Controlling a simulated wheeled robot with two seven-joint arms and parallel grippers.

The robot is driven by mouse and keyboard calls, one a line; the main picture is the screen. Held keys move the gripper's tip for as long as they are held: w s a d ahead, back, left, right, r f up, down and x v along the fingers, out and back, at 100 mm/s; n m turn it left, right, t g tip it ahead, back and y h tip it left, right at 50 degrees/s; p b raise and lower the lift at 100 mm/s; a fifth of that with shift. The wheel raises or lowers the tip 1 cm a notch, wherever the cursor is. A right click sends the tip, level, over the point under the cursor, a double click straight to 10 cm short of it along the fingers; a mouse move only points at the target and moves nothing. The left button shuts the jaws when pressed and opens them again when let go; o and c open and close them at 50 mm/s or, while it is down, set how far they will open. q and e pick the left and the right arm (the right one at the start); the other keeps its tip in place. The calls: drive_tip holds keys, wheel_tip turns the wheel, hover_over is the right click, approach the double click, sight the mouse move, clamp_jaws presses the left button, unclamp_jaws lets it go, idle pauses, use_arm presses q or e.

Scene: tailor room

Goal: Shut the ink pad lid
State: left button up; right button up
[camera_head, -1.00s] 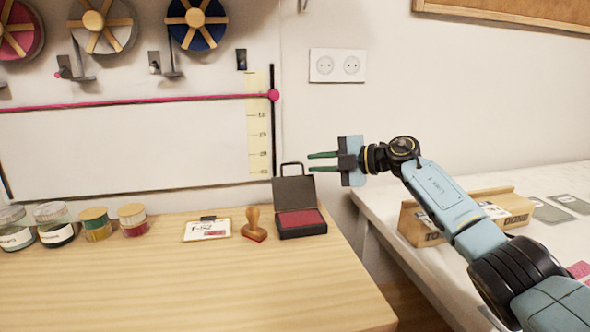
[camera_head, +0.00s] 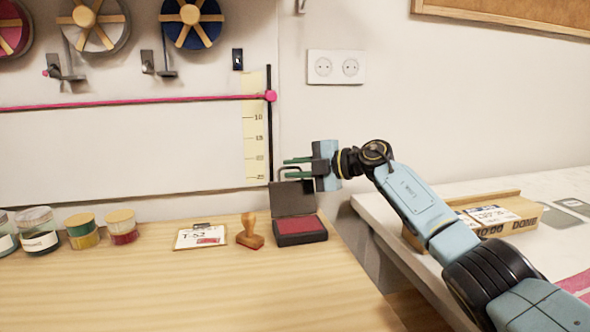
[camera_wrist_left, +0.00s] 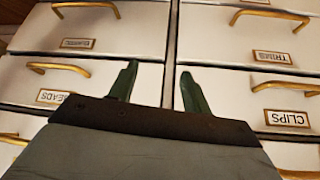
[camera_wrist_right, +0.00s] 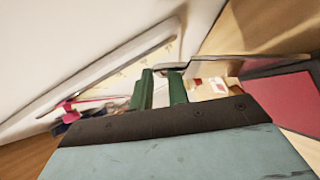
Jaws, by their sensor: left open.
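The ink pad (camera_head: 300,232) is a dark case with a red pad, on the wooden table near its right edge. Its dark lid (camera_head: 293,199) stands open and upright at the back, with a thin handle (camera_head: 284,171) on top. The red pad shows at the right of the right wrist view (camera_wrist_right: 280,103). My left gripper (camera_wrist_left: 158,70) is open and empty before drawers.
A wooden stamp (camera_head: 250,232) and a card on a clipboard (camera_head: 201,237) lie left of the ink pad. Several jars (camera_head: 122,226) stand further left. A white table (camera_head: 375,211) with a wooden box (camera_head: 480,218) is at the right. The table's front is clear.

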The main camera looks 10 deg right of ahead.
clamp_jaws()
